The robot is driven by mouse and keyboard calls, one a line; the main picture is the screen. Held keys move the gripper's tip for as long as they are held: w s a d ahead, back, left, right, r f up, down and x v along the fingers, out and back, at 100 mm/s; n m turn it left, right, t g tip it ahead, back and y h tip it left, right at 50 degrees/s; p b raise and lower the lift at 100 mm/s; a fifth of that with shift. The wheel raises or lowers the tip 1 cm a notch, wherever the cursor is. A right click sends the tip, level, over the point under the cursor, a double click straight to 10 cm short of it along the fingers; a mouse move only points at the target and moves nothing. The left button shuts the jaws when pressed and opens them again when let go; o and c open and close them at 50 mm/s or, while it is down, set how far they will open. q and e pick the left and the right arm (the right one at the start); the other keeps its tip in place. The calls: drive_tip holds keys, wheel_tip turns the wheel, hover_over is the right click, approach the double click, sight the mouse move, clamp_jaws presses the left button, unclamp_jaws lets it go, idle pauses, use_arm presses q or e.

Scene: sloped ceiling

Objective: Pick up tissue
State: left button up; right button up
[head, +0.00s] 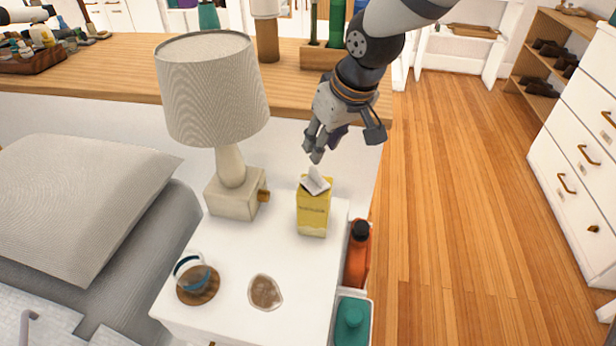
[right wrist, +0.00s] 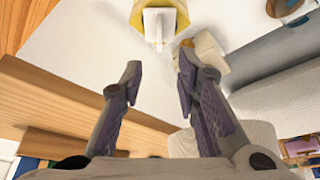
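The tissue box (head: 313,212) is yellow and stands upright on the white nightstand, with a white tissue (head: 315,181) sticking out of its top. My right gripper (head: 318,155) is just above and behind the box in the head view, pointing down, with its fingers apart. In the right wrist view the gripper (right wrist: 158,75) is open with nothing between its fingertips. The tissue (right wrist: 159,22) and the yellow box (right wrist: 181,10) show there beyond the fingertips, at the top edge. My left gripper is in neither view.
The nightstand (head: 320,275) also bears a lamp (head: 235,195) left of the box, a cup (head: 192,270) on a round coaster and a small brown dish (head: 265,292). A wooden ledge (head: 120,70) runs behind.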

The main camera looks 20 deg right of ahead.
sight(315, 167)
drive_tip(key=x, duration=0.3)
drive_tip(key=shift+s+f, duration=0.15)
drive_tip(key=shift+f, duration=0.05)
drive_tip(key=b+x, duration=0.1)
drive_tip(key=x, duration=0.4)
drive_tip(key=shift+s+d+f, duration=0.1)
drive_tip(key=shift+s+f, duration=0.05)
drive_tip(key=shift+f, duration=0.05)
drive_tip(key=shift+r, duration=0.1)
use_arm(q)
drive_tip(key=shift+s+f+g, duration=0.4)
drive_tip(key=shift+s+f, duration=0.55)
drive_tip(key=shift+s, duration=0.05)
use_arm(e)
clamp_jaws()
